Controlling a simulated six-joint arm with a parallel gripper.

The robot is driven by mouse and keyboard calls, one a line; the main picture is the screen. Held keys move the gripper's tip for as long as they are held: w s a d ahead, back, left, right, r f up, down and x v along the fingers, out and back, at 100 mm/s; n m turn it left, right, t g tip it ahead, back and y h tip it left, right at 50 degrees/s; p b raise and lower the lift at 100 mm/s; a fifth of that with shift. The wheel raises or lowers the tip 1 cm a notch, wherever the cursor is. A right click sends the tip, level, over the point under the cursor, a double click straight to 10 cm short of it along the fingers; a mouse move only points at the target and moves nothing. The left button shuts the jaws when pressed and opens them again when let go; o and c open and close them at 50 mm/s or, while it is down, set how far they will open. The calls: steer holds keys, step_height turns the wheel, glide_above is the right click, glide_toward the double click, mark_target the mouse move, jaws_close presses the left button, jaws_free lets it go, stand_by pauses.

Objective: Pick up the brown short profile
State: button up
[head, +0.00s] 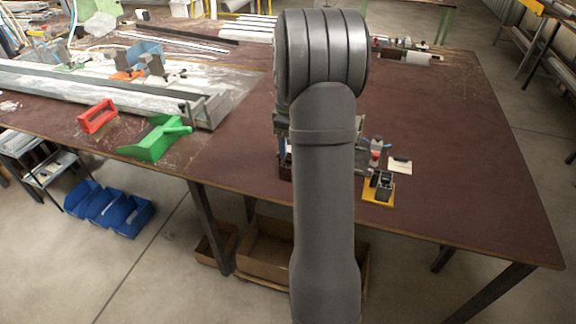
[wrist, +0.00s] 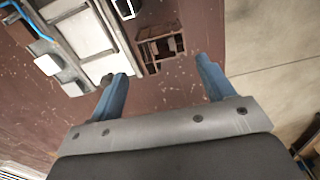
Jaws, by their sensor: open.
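In the wrist view, a small brown piece (wrist: 160,48) with an open, slotted-looking end lies on the dark red table top. It is probably the brown short profile, but I cannot be sure. My gripper (wrist: 163,68) has its two blue fingers wide apart with nothing between them. The brown piece shows just beyond the fingertips, roughly between them; I cannot tell the height gap. In the head view my arm hides the gripper, and I cannot make out the brown piece there.
A metal clamp fixture (wrist: 82,38) with a blue hose stands left of the brown piece. In the head view, a yellow plate with a black block (head: 379,187) and a white card (head: 400,165) lie right of my arm. The table's right side (head: 470,150) is clear.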

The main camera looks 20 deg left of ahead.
step_height(320, 180, down, 9)
steer(key=shift+s+a, duration=0.15)
stand_by(0.4)
steer(key=shift+c, duration=0.2)
steer(key=c, duration=0.7)
